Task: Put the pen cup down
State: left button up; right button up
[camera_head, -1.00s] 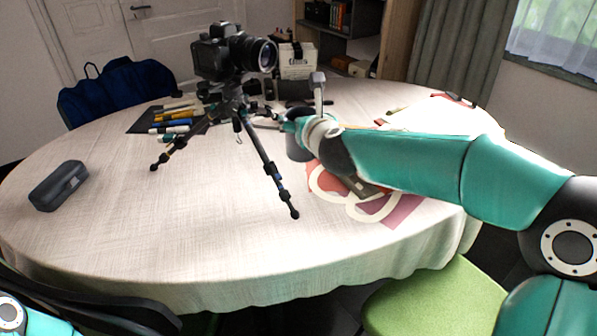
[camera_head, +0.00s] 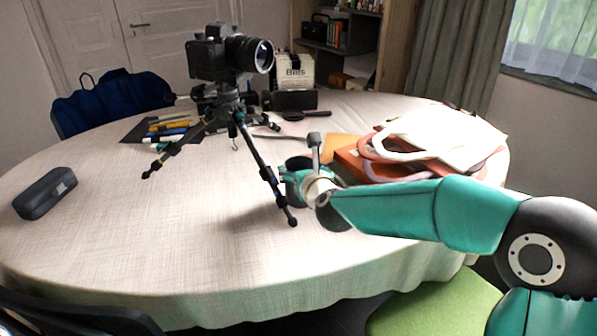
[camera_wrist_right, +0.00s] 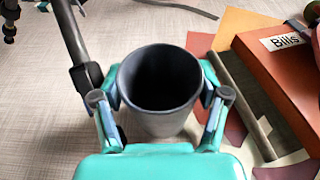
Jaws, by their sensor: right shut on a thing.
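The pen cup is a dark grey, empty-looking tapered cup (camera_wrist_right: 160,112). In the right wrist view it stands upright between the two fingers of my right gripper (camera_wrist_right: 160,95), which is shut on its sides. In the head view the cup (camera_head: 297,163) is partly hidden by my right gripper (camera_head: 293,177), just right of the tripod's front leg. I cannot tell whether the cup's base touches the table (camera_head: 190,230). My left gripper is out of view.
A camera (camera_head: 228,55) stands on a tripod (camera_head: 262,165); one leg (camera_wrist_right: 72,40) is close beside my left-hand finger in the wrist view. An orange-red "Bills" folder (camera_wrist_right: 275,80) and papers lie to the right. A grey case (camera_head: 45,193) lies far left. The front left of the table is clear.

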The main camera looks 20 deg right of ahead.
jog(key=o, duration=1.4)
jog(key=v, duration=1.2)
jog(key=shift+d, duration=0.1)
